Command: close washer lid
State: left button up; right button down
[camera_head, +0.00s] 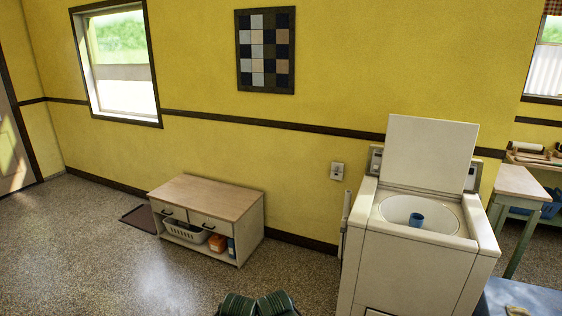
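The white washer (410,262) stands at the right against the yellow wall. Its lid (428,153) is open, standing upright at the back of the top. The round opening (445,224) is exposed, and a blue cup-like thing (416,219) shows inside it. The lid's front face is unobstructed. Neither of my grippers is in view, so I cannot see whether they are open or shut.
A low cabinet (210,195) with a wooden top stands left of the washer. A small table (521,184) is at the right. A blue surface (525,298) lies at the lower right. Dark green objects (257,304) show at the bottom edge. Speckled floor is clear at left.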

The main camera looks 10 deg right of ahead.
aim_at(423, 153)
jog(key=i+u, duration=0.25)
jog(key=i, duration=2.05)
jog(key=i+l+z, duration=0.15)
jog(key=i+z, duration=0.35)
jog(key=i+j+z, duration=0.1)
jog(key=i+z, duration=0.35)
jog(key=i, duration=0.25)
jog(key=i+j+z, duration=0.3)
jog(key=i+z, duration=0.2)
jog(key=i, duration=0.1)
